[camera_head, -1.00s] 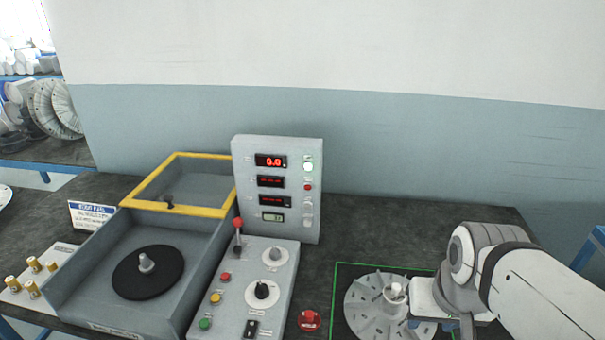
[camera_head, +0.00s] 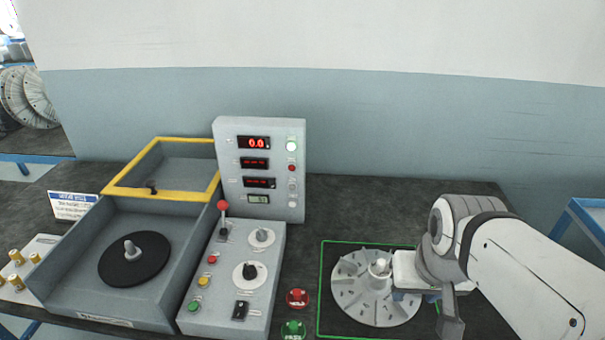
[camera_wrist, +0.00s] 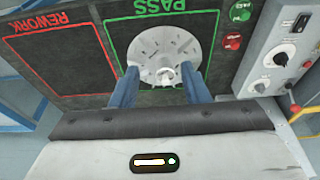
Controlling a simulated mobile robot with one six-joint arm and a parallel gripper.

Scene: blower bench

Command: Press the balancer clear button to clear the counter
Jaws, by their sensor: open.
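The balancer's upright display panel (camera_head: 268,160) stands left of centre in the head view. It has a red 0.0 readout, two dashed red readouts and a small grey counter display (camera_head: 258,198), too small to read. A column of a lit green lamp, a red button (camera_head: 292,168) and pale buttons runs down its right side. I cannot read which is the clear button. My gripper (camera_wrist: 161,88) is open and empty, its blue fingers apart in the wrist view. It is over the right part of the bench, near a grey impeller (camera_wrist: 163,55), away from the panel.
The sloped control box (camera_head: 238,275) holds a red-knobbed lever, dials and coloured buttons. Red (camera_head: 297,298) and green (camera_head: 293,329) buttons sit between it and the green-edged PASS mat (camera_head: 329,265). A red-edged REWORK area (camera_wrist: 50,62) adjoins it. The balancer tub (camera_head: 75,285) stands left.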

